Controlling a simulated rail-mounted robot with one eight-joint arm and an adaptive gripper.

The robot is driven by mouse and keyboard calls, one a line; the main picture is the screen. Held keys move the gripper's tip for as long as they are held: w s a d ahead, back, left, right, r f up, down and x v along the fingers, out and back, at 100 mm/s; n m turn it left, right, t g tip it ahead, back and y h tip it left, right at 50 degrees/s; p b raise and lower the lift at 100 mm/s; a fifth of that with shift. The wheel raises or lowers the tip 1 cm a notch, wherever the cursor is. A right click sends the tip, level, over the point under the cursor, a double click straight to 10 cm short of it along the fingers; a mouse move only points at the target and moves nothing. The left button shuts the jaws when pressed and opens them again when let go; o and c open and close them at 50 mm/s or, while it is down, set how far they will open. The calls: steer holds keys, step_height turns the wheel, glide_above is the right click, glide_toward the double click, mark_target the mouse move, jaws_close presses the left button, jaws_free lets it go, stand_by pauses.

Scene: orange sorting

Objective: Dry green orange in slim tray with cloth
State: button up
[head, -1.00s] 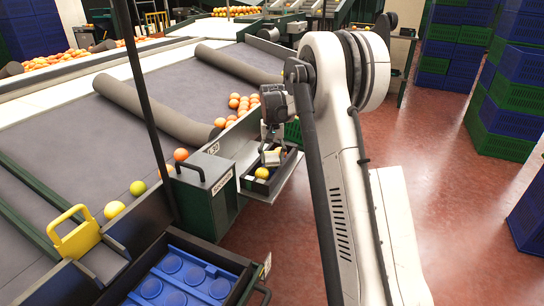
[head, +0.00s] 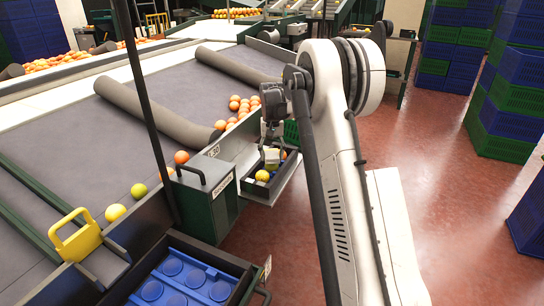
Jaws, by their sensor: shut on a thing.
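The slim dark tray (head: 257,191) sits on a pale shelf beside the conveyor, in the middle of the head view. A yellow fruit (head: 262,176) lies in its near part, and an orange one (head: 283,155) shows at its far right side. My gripper (head: 271,150) points down over the tray and is shut on a pale cloth (head: 271,156). The cloth is low in the tray, just behind the yellow fruit. A yellowish patch shows under the cloth; whether it is the green orange, and whether they touch, I cannot tell.
A dark green box with a handle (head: 212,200) stands left of the tray. A yellow-green fruit (head: 139,190) and several oranges (head: 238,103) lie on the grey conveyor (head: 90,150). Stacked crates (head: 510,110) stand at right; the red floor (head: 440,200) between is clear.

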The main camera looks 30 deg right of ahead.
steer(key=shift+r+p, duration=1.4)
steer(key=shift+r, duration=1.55)
